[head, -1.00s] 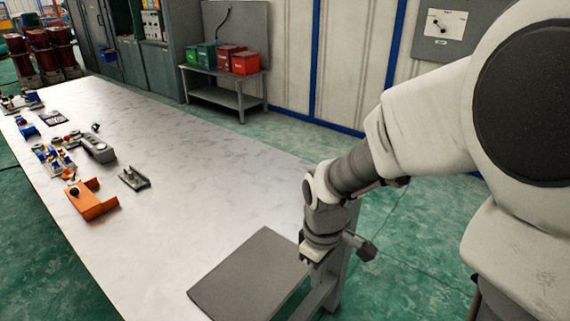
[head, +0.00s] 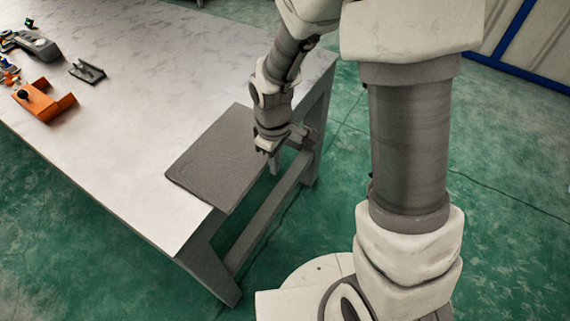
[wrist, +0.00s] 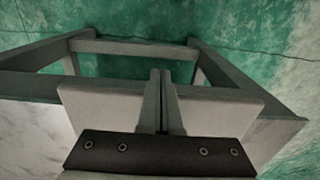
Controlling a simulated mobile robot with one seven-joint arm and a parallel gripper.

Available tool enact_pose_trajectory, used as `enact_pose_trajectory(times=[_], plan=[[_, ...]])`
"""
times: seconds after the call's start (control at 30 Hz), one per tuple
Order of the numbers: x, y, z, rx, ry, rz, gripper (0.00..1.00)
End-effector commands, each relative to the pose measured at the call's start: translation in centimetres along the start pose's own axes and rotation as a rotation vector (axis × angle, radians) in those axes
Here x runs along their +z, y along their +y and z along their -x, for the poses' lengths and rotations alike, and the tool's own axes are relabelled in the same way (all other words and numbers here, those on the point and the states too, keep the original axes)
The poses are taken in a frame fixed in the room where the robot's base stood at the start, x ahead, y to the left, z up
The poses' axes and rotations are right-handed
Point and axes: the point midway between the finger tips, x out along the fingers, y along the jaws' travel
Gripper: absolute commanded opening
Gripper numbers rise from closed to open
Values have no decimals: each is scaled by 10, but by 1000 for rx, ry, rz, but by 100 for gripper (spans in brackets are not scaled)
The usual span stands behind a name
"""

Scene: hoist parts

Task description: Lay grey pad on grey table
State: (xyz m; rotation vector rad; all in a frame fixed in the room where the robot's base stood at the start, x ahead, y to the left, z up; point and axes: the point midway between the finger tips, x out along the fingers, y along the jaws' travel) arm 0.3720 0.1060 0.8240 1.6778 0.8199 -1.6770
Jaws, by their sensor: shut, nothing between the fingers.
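The grey pad (head: 215,158) is a flat dark-grey square at the near right corner of the table (head: 170,70), whose top is pale and marbled. It looks flat on the top, and its right edge reaches slightly past the table's end edge. My gripper (head: 267,152) is at the pad's right edge, fingers pointing down. In the wrist view the closed fingers (wrist: 161,105) meet with nothing between them, in front of the pad (wrist: 95,112). I cannot tell whether the fingertips touch the pad.
An orange bracket (head: 43,103), a small dark grey part (head: 87,71) and a long grey part (head: 37,44) lie at the table's far left. The top between them and the pad is clear. The table's leg frame (head: 265,222) and open green floor (head: 510,200) lie to the right.

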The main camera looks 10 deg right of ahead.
Motion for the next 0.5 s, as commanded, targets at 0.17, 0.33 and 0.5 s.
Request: enact_pose_trajectory(times=[0.17, 0.33, 0.5], plan=[[-6, 0, 0, 0, -1, -1, 0], [-6, 0, 0, 0, 0, -1, 0], [-9, 0, 0, 0, 0, -1, 0]])
